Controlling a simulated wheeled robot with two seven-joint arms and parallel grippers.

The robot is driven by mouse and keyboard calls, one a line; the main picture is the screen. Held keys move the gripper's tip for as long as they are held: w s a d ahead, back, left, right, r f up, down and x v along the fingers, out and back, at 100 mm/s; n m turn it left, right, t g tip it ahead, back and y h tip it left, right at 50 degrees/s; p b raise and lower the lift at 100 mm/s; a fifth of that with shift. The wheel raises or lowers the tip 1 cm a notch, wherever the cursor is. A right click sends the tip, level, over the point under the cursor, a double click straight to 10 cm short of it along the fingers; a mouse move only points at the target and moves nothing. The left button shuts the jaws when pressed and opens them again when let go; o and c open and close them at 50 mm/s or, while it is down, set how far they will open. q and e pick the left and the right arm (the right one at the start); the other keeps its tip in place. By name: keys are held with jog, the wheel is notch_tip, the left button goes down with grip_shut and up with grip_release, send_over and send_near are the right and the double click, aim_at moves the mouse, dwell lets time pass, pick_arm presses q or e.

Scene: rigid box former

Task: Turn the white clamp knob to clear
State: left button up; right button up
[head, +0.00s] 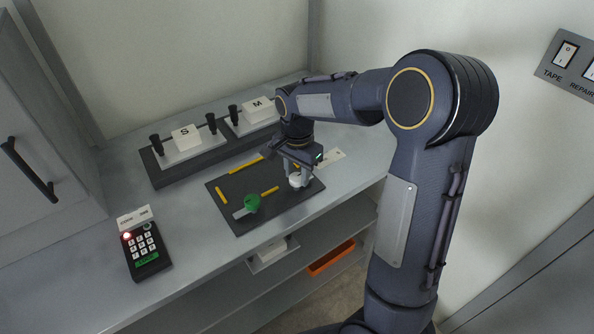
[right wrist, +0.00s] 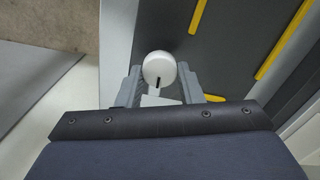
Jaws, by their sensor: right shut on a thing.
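The white clamp knob (head: 296,180) stands at the right end of the dark plate (head: 236,222). In the right wrist view the white knob (right wrist: 159,69) is round with a dark mark on its near side. My right gripper (head: 294,176) points down over it. In the right wrist view the fingers of my right gripper (right wrist: 160,85) sit on both sides of the knob, shut on it. A green knob (head: 253,202) with a pale bar stands at the plate's front left. My left gripper is not in view.
Yellow strips (head: 221,196) lie on the plate. Blocks marked S (head: 185,131) and M (head: 258,104) with black handles stand behind. A keypad (head: 145,250) with a red light stands at left. An orange bin (head: 331,258) is on the shelf below.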

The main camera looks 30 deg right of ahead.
aim_at(297, 176)
jog(key=shift+r+m, duration=0.1)
jog(key=shift+m, duration=0.4)
jog(key=o, duration=1)
jog(key=shift+c, duration=0.2)
notch_tip(297, 176, up, 7)
jog(key=shift+r, duration=0.4)
